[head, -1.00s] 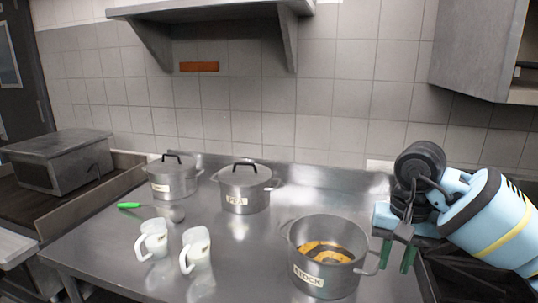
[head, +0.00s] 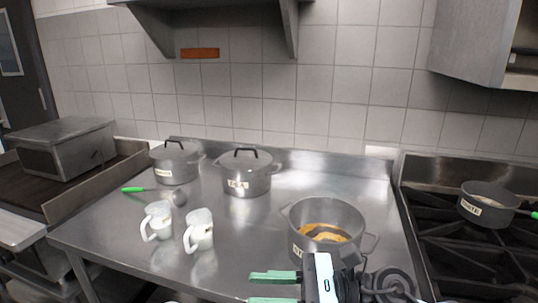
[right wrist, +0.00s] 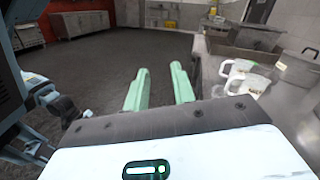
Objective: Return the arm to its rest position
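My right gripper (head: 268,289) is low in the head view, in front of and nearer than the open pot with yellow-orange contents (head: 337,215). Its two green fingers point left, are apart, and have nothing between them. The right wrist view shows the same open, empty fingers (right wrist: 160,88) over dark floor, beside the steel table. Part of my right arm hides the lower front of the open pot. My left gripper is in neither view.
Two white jugs (head: 199,232) stand at the table's front left. Two lidded pots (head: 245,178) and a green-handled ladle (head: 178,198) lie behind them. A stove (head: 455,245) with a small pan (head: 486,208) is at the right. Open floor (right wrist: 85,85) lies left of the table.

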